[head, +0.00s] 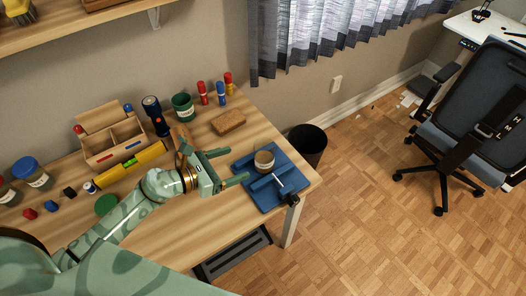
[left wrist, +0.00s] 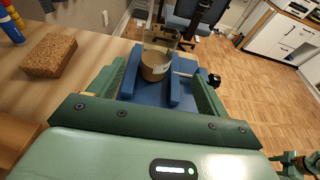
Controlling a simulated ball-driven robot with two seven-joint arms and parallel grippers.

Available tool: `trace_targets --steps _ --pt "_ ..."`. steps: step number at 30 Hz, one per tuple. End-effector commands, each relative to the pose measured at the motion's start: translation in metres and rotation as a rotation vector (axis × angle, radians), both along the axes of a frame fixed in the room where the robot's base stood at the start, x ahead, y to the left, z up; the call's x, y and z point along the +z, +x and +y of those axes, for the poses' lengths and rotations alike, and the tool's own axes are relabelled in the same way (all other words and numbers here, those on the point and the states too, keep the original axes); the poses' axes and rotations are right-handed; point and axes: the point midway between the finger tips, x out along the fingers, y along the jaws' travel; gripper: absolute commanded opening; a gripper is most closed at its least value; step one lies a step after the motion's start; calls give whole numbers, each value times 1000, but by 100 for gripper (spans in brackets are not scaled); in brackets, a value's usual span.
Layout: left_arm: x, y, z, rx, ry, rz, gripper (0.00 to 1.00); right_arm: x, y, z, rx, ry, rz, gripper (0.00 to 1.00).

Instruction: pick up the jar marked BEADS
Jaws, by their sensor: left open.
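In the left wrist view the jar (left wrist: 155,66) has clear sides, brown contents and a pale label too small to read. My left gripper (head: 229,167) is open and empty, just left of the jar. In the left wrist view the jar lies ahead, between the lines of the two fingers (left wrist: 160,82). A small green part, seemingly of my right arm, shows at that view's lower right edge; its jaws are unclear.
A blue-lidded jar (head: 32,173) stands at the far left. A black bin (head: 308,144) stands beyond the desk's right edge.

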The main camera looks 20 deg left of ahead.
Motion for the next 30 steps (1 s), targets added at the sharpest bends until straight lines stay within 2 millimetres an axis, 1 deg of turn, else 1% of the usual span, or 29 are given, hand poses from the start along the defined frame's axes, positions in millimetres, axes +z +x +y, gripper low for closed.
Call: trace_targets --steps 1,4,6,9,14,21,24,30 --pt "-3 11 -8 2 -3 -4 78 -1 -7 -3 1 -3 9 55" --pt "-12 30 -22 3 -4 -1 78 -3 -14 -6 3 -8 21 55" --pt "-16 41 -32 1 -3 -1 78 -4 -13 -7 4 -10 22 55" --pt "-21 53 -40 2 -2 0 78 -7 -10 -7 4 -9 18 55" --pt "-24 62 -47 1 -1 0 78 -8 -4 -6 3 -8 9 55" --pt "-30 93 -69 2 -4 1 78 -15 -6 -2 0 -2 13 55" --pt "-33 100 -75 1 -4 2 78 -17 -7 1 -1 1 15 55" --pt "-33 102 -76 1 -1 2 78 -17 -7 2 -2 2 14 55"
